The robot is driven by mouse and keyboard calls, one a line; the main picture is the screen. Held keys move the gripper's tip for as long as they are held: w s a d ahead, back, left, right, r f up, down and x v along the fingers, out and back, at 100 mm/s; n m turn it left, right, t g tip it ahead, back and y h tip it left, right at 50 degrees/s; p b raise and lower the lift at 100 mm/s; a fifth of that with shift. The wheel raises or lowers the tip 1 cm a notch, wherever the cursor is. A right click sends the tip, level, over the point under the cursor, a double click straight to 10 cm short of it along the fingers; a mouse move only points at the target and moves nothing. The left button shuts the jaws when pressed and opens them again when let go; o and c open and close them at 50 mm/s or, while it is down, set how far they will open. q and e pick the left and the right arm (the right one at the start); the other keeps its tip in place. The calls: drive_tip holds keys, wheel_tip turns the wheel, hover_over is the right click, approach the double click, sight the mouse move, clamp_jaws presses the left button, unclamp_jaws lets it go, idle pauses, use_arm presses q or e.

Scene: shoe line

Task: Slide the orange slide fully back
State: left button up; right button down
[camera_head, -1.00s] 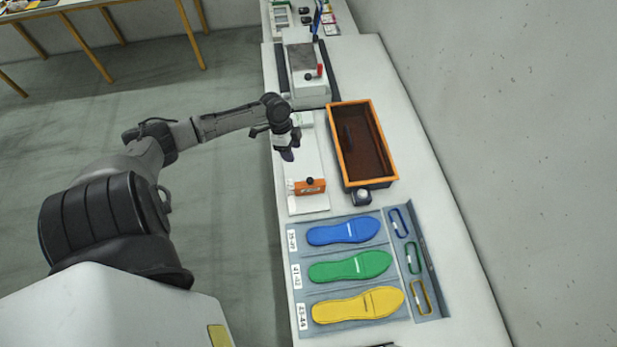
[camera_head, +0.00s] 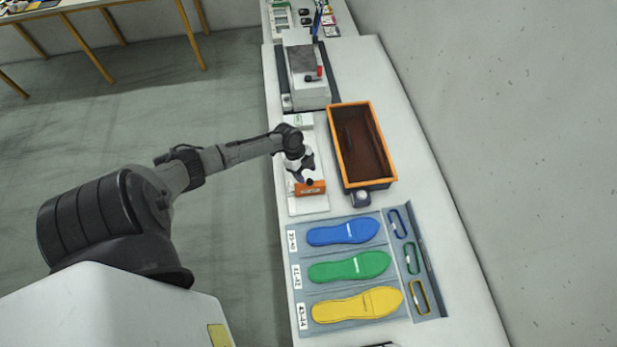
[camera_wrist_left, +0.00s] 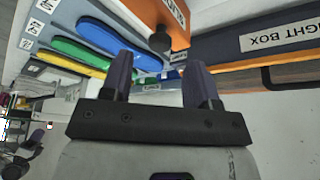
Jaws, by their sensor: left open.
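The orange slide (camera_head: 312,188) is a small block with a black knob on top, near the front end of a white base plate (camera_head: 309,207). My left gripper (camera_head: 304,176) is open and empty, just behind and above the slide. In the left wrist view the orange slide (camera_wrist_left: 165,12) shows at the top edge. Its black knob (camera_wrist_left: 159,40) appears between the two spread fingertips of the gripper (camera_wrist_left: 160,62), a little beyond them. I cannot tell whether the fingers touch it. The wrist hides part of the plate behind the slide. My right gripper is not in view.
A dark box with an orange rim (camera_head: 345,151) stands close on the right. A blue-grey tray (camera_head: 297,278) with blue, green and yellow insoles lies in front. A grey-white device (camera_head: 311,91) stands behind the plate. The floor on the left is clear.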

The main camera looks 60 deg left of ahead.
sight(310, 181)
use_arm(q)
drive_tip(key=shift+x, duration=1.9)
clamp_jaws()
